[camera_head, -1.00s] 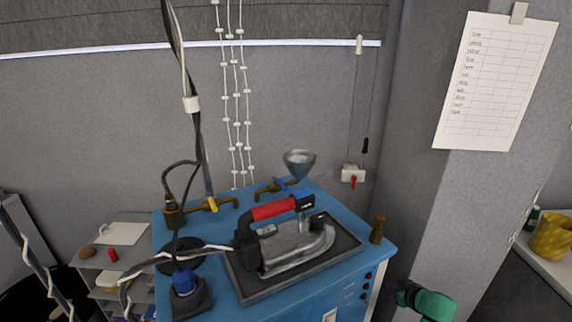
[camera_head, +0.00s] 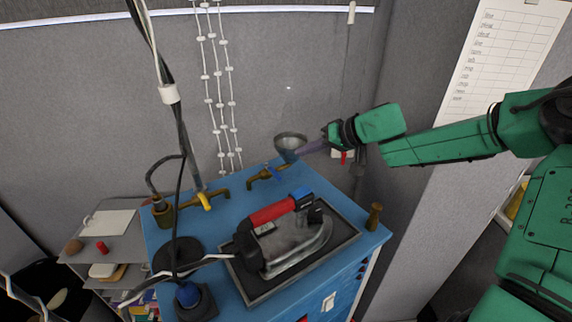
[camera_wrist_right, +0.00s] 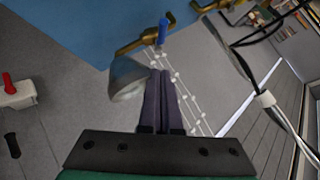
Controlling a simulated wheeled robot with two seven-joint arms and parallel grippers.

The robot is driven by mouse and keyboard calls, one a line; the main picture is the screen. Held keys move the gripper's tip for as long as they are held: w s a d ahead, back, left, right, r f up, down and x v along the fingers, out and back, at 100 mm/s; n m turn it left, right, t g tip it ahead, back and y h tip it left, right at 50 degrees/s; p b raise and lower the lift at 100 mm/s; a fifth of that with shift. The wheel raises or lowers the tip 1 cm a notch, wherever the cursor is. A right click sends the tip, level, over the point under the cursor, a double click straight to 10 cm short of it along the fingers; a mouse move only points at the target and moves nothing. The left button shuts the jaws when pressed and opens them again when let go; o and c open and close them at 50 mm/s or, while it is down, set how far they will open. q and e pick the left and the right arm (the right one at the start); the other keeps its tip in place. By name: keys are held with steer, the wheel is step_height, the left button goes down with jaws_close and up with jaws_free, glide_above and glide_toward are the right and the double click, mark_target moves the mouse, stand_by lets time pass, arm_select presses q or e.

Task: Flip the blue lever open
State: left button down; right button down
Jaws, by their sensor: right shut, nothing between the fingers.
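The blue lever (camera_head: 276,172) sits on a brass valve (camera_head: 257,180) at the back of the blue cabinet top. In the right wrist view the blue lever (camera_wrist_right: 163,32) stands beyond my fingertips, apart from them. My right gripper (camera_head: 300,151) comes in from the right beside the grey funnel (camera_head: 287,142), above and right of the lever. In the right wrist view its purple fingers (camera_wrist_right: 160,75) are together and empty, with the funnel (camera_wrist_right: 124,72) close on their left. Whether they touch the funnel I cannot tell. My left gripper is not in view.
An iron with a red handle (camera_head: 270,212) rests on a dark tray (camera_head: 262,296) in front. A yellow-levered valve (camera_head: 205,201) stands left of the blue one. A brass post (camera_head: 375,215) is at the right corner. Cables hang at the left.

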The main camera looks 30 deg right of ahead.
mark_target(279, 176)
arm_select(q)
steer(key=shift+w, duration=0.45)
arm_select(e)
steer(key=w+a+f, duration=0.3)
steer(key=a+f, duration=0.1)
steer(key=f, duration=0.2)
steer(key=shift+w, duration=0.25)
steer(key=shift+a, duration=0.15)
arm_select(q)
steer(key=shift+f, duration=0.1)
arm_select(e)
steer(key=shift+s+a, duration=0.1)
steer(key=shift+a, duration=1)
steer(key=shift+d, duration=0.1)
